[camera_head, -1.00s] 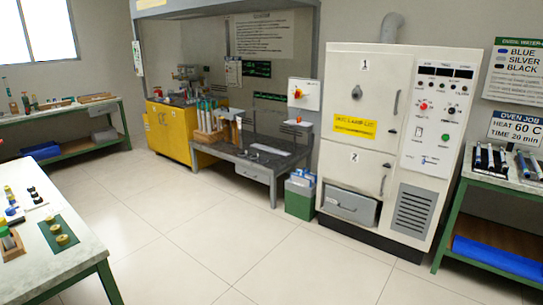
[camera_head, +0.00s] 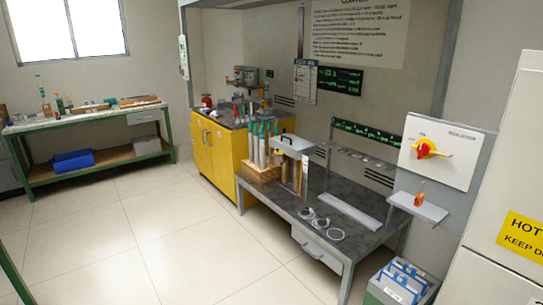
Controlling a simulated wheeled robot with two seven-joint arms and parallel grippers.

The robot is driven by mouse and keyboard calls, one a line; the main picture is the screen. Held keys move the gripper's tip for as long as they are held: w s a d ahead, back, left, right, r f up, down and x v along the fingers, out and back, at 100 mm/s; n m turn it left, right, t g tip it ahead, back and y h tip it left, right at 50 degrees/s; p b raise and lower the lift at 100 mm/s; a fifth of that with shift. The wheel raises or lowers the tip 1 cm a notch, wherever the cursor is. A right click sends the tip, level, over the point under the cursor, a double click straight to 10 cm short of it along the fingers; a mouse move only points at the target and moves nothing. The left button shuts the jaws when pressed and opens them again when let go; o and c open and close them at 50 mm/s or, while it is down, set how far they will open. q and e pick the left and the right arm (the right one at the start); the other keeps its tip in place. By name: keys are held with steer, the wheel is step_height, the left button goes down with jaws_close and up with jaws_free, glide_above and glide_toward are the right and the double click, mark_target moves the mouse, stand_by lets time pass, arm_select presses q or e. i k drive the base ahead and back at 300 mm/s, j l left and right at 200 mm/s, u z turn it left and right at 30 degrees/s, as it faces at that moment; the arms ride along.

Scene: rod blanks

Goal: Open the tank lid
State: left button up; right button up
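A grey flat cover with a small raised handle (camera_head: 292,142) sits among upright cylinders on the low dark-topped bench (camera_head: 345,217). It looks like the tank lid and appears shut. The tank body below it is mostly hidden by tall grey cylinders (camera_head: 262,152) in a wooden rack (camera_head: 262,172) and by brown upright cylinders (camera_head: 298,177). Neither of my grippers is in view.
A yellow cabinet (camera_head: 215,155) stands left of the bench. A red-yellow rotary switch (camera_head: 427,149) is on the wall panel at right. A bin with blue items (camera_head: 398,288) and a white oven cabinet (camera_head: 510,190) stand at right. Open tiled floor (camera_head: 150,235) lies in front.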

mark_target(294, 147)
steer(key=i+j+u, duration=0.1)
steer(key=i+u, duration=0.15)
steer(key=i, duration=1)
steer(key=i+l+u, duration=0.1)
steer(key=i+u, duration=0.15)
steer(key=i, duration=1)
steer(key=i+z, duration=0.25)
steer(key=i, duration=0.15)
steer(key=i+j+z, duration=0.2)
steer(key=i, duration=0.2)
steer(key=i+j+z, duration=0.25)
steer(key=i, duration=0.15)
